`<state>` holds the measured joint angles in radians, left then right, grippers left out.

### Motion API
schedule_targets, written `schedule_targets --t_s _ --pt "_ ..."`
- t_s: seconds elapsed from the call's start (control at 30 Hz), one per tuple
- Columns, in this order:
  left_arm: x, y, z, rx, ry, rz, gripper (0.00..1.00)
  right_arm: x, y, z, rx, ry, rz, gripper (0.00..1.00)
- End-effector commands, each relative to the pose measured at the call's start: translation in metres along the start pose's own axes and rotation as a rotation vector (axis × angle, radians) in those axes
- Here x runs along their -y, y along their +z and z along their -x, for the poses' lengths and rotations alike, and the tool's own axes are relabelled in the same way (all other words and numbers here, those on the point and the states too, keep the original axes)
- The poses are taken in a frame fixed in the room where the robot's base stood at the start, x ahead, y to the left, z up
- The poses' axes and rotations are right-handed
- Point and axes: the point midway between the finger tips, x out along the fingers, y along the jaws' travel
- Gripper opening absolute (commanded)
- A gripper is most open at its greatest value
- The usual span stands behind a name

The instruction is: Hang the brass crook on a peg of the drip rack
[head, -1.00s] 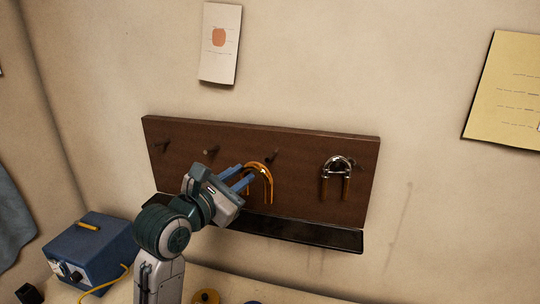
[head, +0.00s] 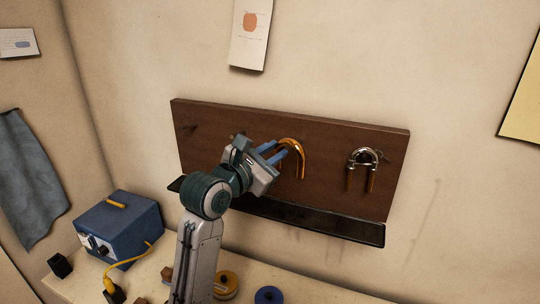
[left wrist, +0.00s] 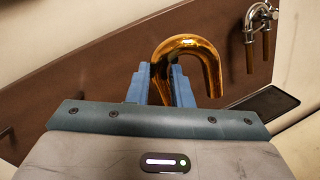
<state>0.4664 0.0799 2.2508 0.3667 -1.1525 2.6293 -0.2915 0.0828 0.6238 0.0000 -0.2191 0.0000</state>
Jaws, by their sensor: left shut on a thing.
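The brass crook (head: 293,147) is a U-shaped golden tube with its bend upward, in front of the brown board of the drip rack (head: 330,190). My left gripper (head: 283,153) is shut on one leg of it. In the left wrist view, the crook (left wrist: 190,45) stands up from between the blue fingers (left wrist: 158,85), its other leg free to the right. My right gripper is not in view.
A silver crook with brass legs (head: 363,160) hangs at the rack's right. A dark drip tray (head: 330,225) runs below the board. A blue box (head: 120,225) with a yellow cable stands on the bench at left, near several small items.

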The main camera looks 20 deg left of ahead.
Motion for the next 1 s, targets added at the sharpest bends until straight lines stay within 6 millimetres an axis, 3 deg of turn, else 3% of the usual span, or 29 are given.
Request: schedule_targets --t_s 0.3,1.0 --pt "-0.004 -0.003 -0.019 0.000 0.000 0.001 0.00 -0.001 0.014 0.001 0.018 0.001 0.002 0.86" --pt "-0.011 -0.014 -0.058 -0.001 -0.001 0.001 0.00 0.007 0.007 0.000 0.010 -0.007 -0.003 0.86"
